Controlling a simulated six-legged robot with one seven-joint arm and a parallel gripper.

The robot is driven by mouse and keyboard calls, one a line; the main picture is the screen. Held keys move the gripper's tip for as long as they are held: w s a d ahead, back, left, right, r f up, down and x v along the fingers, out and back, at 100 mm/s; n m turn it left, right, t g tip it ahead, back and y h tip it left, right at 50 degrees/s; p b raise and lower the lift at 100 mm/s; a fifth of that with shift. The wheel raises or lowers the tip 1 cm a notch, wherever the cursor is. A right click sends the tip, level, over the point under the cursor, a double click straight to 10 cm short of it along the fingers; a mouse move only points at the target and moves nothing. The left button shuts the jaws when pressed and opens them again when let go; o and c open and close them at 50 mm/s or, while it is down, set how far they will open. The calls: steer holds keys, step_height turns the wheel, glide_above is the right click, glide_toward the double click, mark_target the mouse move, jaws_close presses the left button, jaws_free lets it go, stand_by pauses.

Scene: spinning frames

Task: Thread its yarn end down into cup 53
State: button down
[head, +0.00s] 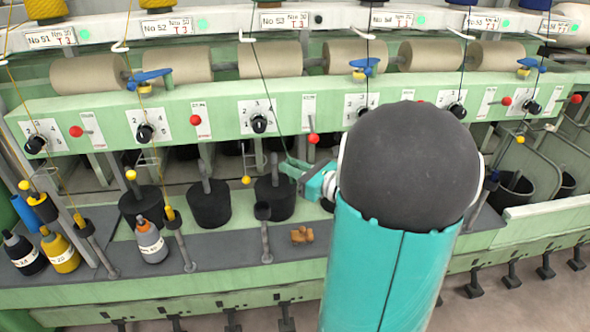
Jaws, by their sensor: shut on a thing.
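My gripper (290,168), teal, is shut on a dark yarn (265,85) that hangs from the guide near the label No 53 (284,20). The yarn slants down to the right to my fingertips; its end is too small to make out. A small dark cup (263,211) stands upright on a thin post, in line with station 53; I take it as cup 53, though no number shows on it. My gripper is above it and to its right, apart from it. No yarn shows at this cup. My arm hides the area to the right.
Black pots (274,200) on spindles stand behind the cup, close to my gripper. A green panel (230,120) with knobs and red balls is above. An orange-brown piece (302,235) lies on the grey ledge (225,248). Bobbins (150,241) stand left.

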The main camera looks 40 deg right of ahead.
steer(key=w+a+f, duration=0.1)
steer(key=w+a, duration=0.1)
steer(key=w, duration=0.4)
steer(key=shift+w+a, duration=0.2)
steer(key=shift+a, duration=0.2)
steer(key=shift+d+f, duration=0.1)
steer(key=shift+f, duration=0.1)
